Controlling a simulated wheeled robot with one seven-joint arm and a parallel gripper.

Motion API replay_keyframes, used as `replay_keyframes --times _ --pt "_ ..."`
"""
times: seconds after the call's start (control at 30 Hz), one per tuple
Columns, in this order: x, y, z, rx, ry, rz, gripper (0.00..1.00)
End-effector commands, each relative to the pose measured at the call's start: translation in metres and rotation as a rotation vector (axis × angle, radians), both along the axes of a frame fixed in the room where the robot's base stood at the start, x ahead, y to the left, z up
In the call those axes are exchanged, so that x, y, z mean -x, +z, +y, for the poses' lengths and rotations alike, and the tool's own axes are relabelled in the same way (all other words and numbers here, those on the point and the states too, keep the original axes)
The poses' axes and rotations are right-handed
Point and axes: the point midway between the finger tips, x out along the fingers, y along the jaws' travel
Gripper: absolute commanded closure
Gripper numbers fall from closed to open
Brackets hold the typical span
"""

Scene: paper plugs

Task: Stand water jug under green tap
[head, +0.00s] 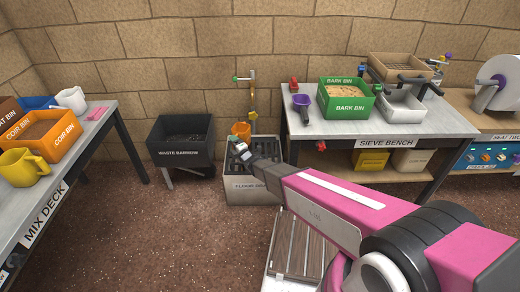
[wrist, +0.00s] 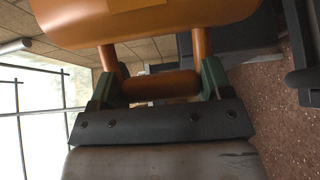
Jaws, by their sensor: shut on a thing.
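The orange water jug (head: 241,129) is at the floor drain, just left of the standpipe in the head view. Its body (wrist: 170,22) fills the top of the wrist view. My gripper (head: 240,144) is shut on the jug's handle (wrist: 160,84), with a green-padded finger at each side in the wrist view (wrist: 157,88). The green tap (head: 236,78) shows as a green knob on the pipe against the wall, above the jug. I cannot tell whether the jug's base touches the drain or whether it is directly under the spout.
The grated floor drain (head: 252,190) is partly behind my arm. The waste barrow (head: 180,150) stands left of it. The sieve bench (head: 380,127) is to the right, the mix deck (head: 92,128) to the left with a yellow jug (head: 24,168).

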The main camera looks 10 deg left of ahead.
Motion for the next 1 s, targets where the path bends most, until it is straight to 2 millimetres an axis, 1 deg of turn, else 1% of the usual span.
replay_keyframes --times 0.03,0.3,0.4,0.5,0.6,0.77,1.0 --pt "-0.012 -0.007 -0.003 0.0 -0.003 0.0 0.55" --pt "-0.063 -0.04 -0.023 0.001 -0.005 -0.001 0.55" --pt "-0.079 -0.05 -0.03 -0.001 -0.004 -0.001 0.55" --pt "-0.091 -0.058 -0.035 -0.001 -0.003 -0.002 0.55" --pt "-0.097 -0.062 -0.038 -0.001 -0.003 -0.001 0.55" --pt "-0.099 -0.068 -0.04 -0.001 -0.002 0.001 0.55" --pt "-0.099 -0.099 -0.039 -0.001 -0.002 -0.001 0.55"
